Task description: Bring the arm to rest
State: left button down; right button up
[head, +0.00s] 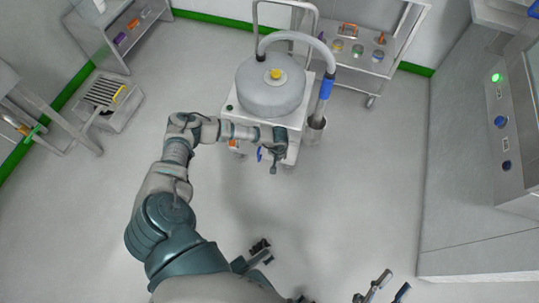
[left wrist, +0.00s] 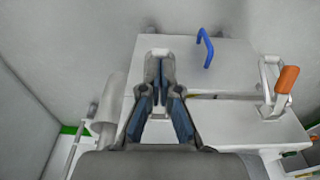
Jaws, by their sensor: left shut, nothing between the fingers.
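My left arm (head: 172,215) reaches forward from the bottom of the head view and bends right at the elbow. My left gripper (head: 275,163) is at its end, in front of the white machine (head: 236,110) with the round grey lid. In the left wrist view my left gripper (left wrist: 160,62) is shut and empty, over the machine's white housing. A blue handle (left wrist: 207,48) lies ahead and right of it, and an orange-handled clamp (left wrist: 287,80) is further right. My right gripper (head: 388,290) is at the bottom edge of the head view, its fingers apart; it is partly cut off.
A grey hose (head: 300,37) runs from the lid to a metal cylinder (head: 314,130). A cart with small jars (head: 358,50) stands behind. A control panel (head: 500,120) is at the right, and racks line the left wall. The floor (head: 340,210) in the middle is clear.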

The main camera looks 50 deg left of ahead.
pick_arm(q)
jog(key=s+d+r+p, duration=0.2)
jog(key=s+d+r, duration=0.1)
jog(key=s+d, duration=0.1)
jog(key=shift+s+d+r, duration=0.15)
jog(key=shift+s+r, duration=0.15)
jog(key=shift+s, duration=0.6)
pick_arm(e)
notch_tip(320, 180, down, 7)
jog(key=w+g+h, duration=0.1)
jog(key=w+g, duration=0.1)
jog(key=g, duration=0.4)
jog(key=shift+n, duration=0.3)
pick_arm(q)
jog(key=shift+d, duration=0.1)
pick_arm(e)
jog(key=shift+d, duration=0.1)
